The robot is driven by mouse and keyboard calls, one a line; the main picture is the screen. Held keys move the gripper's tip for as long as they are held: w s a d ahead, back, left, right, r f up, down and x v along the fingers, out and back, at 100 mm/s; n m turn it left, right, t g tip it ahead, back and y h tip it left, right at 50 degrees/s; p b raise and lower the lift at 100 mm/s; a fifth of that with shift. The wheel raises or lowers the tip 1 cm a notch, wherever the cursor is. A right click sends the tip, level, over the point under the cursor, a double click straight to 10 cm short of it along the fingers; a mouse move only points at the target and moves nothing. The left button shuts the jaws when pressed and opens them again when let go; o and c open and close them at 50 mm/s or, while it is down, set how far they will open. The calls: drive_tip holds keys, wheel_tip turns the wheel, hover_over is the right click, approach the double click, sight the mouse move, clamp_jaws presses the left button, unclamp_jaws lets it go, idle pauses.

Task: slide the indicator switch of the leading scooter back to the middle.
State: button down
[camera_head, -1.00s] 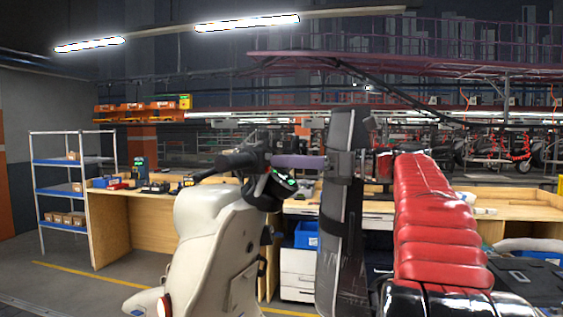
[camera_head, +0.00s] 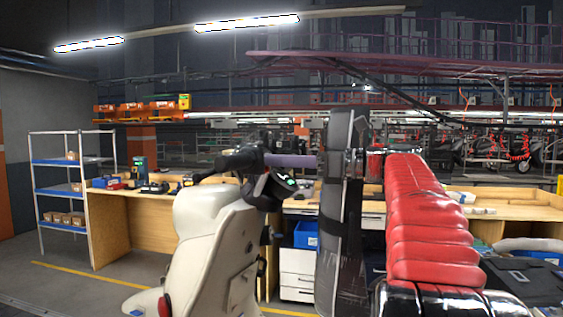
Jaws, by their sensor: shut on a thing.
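The cream scooter (camera_head: 212,245) stands left of centre, its side and dark handlebar (camera_head: 235,161) showing. A small display with green marks (camera_head: 287,182) sits below the bar. A purple-grey tube (camera_head: 292,160) runs from the bar to a dark strapped upright (camera_head: 338,215); I cannot tell whether the tube is handlebar or mine. My gripper is not clearly made out. If in view, it is among the dark parts by the bar, where jaws and bar merge. The indicator switch is too small or hidden to see, so its position cannot be told.
A red ribbed form (camera_head: 425,225) with a glossy black lower end fills the near right. Behind are wooden benches (camera_head: 110,215), a blue-shelved rack (camera_head: 62,190), a blue bin (camera_head: 306,235) and white drawers (camera_head: 298,270). Open floor lies at the lower left.

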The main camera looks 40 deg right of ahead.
idle(0.4)
drive_tip(key=shift+w+d, duration=0.25)
drive_tip(key=shift+d, duration=0.1)
drive_tip(key=c, duration=1.8)
unclamp_jaws()
drive_tip(key=shift+o, duration=0.2)
drive_tip(key=shift+s+d, duration=0.1)
drive_tip(key=v, duration=1.3)
drive_tip(key=shift+s, duration=0.25)
drive_tip(key=shift+d, duration=0.1)
